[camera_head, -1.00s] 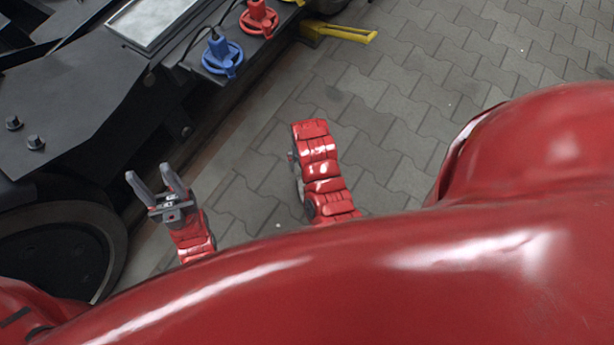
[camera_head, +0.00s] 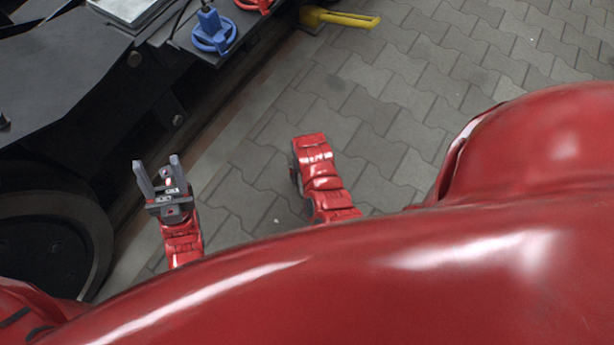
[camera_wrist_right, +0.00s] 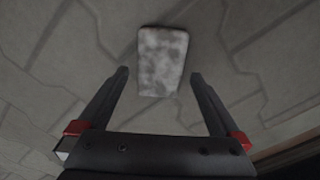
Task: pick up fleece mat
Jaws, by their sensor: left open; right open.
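A mottled grey-white rectangular pad, which looks like the fleece mat (camera_wrist_right: 162,60), lies on the paving in the right wrist view. I cannot make it out in the head view. My right gripper (camera_wrist_right: 159,75) is open and empty, with the mat ahead of it, between and slightly beyond the fingertips in the picture. In the head view only the red links of my right arm show, and its jaws are hidden. My left gripper (camera_head: 156,160) is open and empty beside the dark bogie.
A dark bogie (camera_head: 60,90) with a large wheel (camera_head: 45,250) fills the left side. A blue knob-like part (camera_head: 213,32), a red one (camera_head: 256,4) and a yellow bar (camera_head: 340,18) stick out at its top. The paved floor (camera_head: 430,95) to the right is clear.

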